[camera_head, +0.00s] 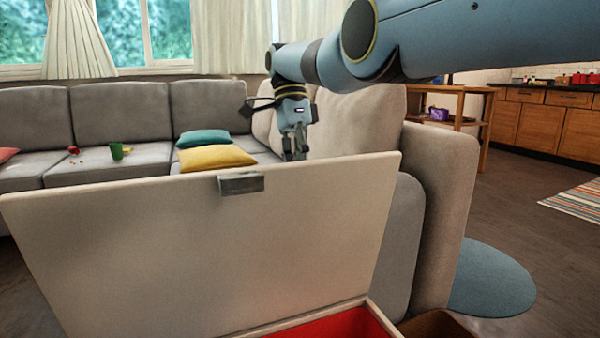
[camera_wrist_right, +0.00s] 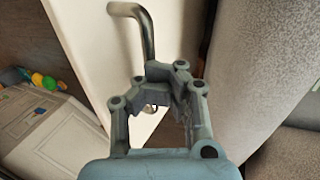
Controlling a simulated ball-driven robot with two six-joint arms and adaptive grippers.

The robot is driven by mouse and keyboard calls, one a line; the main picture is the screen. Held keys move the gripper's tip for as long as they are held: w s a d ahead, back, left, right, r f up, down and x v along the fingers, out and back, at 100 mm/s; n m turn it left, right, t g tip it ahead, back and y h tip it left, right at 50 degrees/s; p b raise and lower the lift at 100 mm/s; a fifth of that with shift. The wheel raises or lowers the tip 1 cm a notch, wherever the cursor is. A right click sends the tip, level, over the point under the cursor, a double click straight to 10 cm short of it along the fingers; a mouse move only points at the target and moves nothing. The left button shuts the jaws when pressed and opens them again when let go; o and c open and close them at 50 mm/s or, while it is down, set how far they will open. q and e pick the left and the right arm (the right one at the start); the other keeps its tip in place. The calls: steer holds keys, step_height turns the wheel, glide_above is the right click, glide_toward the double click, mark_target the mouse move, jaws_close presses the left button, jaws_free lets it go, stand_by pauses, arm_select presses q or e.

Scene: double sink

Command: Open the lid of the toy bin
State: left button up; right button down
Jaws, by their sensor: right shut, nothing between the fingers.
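The toy bin's pale lid (camera_head: 210,250) stands raised and tilted in the head view, hinged side down. A red interior (camera_head: 345,325) shows below it. A grey metal piece (camera_head: 241,183) sits at the lid's top edge. My right gripper (camera_head: 294,155) is at that edge, on the far side of the lid, right of the metal piece; its fingertips are close to the edge. In the right wrist view the gripper (camera_wrist_right: 165,95) is shut and empty beside the lid (camera_wrist_right: 90,40), with a bent metal handle (camera_wrist_right: 140,25) beyond its fingers. My left gripper is out of view.
A grey sofa (camera_head: 120,100) with yellow (camera_head: 215,158) and teal (camera_head: 203,138) cushions stands behind the lid. Its near end (camera_head: 440,190) is just right of the lid. A blue round rug (camera_head: 490,280) and open wooden floor lie to the right.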

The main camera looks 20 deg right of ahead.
steer(key=c, duration=2)
jaws_free()
steer(key=shift+c, duration=0.2)
steer(key=o, duration=0.7)
steer(key=shift+f, duration=0.1)
steer(key=shift+c, duration=0.2)
